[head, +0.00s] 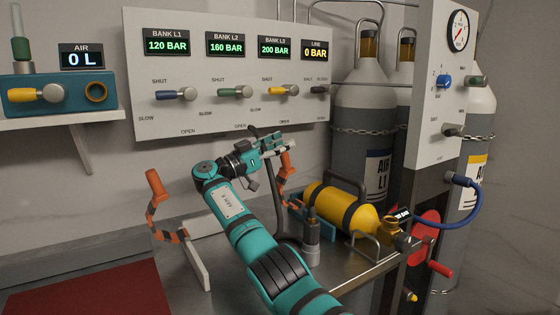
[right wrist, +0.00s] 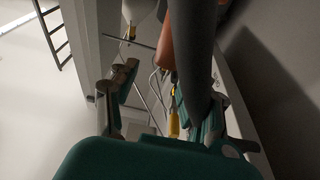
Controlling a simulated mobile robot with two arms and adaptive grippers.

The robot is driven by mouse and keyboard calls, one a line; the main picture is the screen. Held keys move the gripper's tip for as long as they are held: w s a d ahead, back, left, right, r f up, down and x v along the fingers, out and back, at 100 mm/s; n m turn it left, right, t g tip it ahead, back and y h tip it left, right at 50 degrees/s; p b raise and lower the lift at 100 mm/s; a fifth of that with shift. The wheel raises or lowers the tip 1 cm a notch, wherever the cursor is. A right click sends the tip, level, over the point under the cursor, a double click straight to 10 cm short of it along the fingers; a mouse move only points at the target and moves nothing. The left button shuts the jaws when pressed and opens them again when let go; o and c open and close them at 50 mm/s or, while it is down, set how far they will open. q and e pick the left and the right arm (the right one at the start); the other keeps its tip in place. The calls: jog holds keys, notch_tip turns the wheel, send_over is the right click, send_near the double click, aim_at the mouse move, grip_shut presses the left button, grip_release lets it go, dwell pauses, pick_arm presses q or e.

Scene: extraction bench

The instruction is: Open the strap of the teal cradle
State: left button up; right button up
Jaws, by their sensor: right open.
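A yellow cylinder (head: 335,205) with dark bands lies on its side on the bench. A teal-blue piece of the cradle (head: 297,215) shows at its left end; the arm and cylinder hide much of the rest. An orange handle (head: 288,168) stands upright behind that end, with a dark curved strip (head: 281,215) beside it. I cannot tell whether this strip is the strap. My right gripper (head: 272,145) is open just above and left of this handle. My left gripper is out of view.
A second orange handle (head: 155,188) stands to the left. A valve panel (head: 230,75) rises behind the gripper. A grey post (head: 311,235) stands before the cylinder. A blue hose (head: 455,215) and gas bottles (head: 362,125) are at right. A red mat (head: 90,290) lies front left.

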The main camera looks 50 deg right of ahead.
notch_tip(320, 180, up, 4)
jog(key=shift+r, duration=0.1)
dwell(0.7)
